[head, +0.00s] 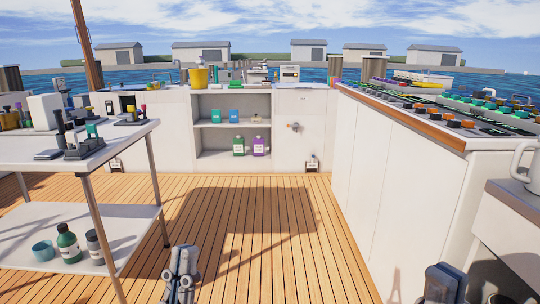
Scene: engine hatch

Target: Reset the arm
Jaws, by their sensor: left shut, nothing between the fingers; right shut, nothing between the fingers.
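My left gripper (184,254) shows at the bottom of the head view, left of centre. Its fingers point up and away over the plank deck, shut, with nothing between them. My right gripper (446,272) shows at the bottom right, in front of the right-hand counter's white side. It is dark, shut and empty, and its lower part is cut off by the frame. Both grippers are apart from the furniture around them in this view.
A two-level table (110,212) with bottles and a cup stands at left. White cabinets (168,133) with an open shelf line the back. A counter (402,160) topped with coloured controls runs along the right. A grey surface with a white mug (526,168) is at far right. The middle deck (260,220) is clear.

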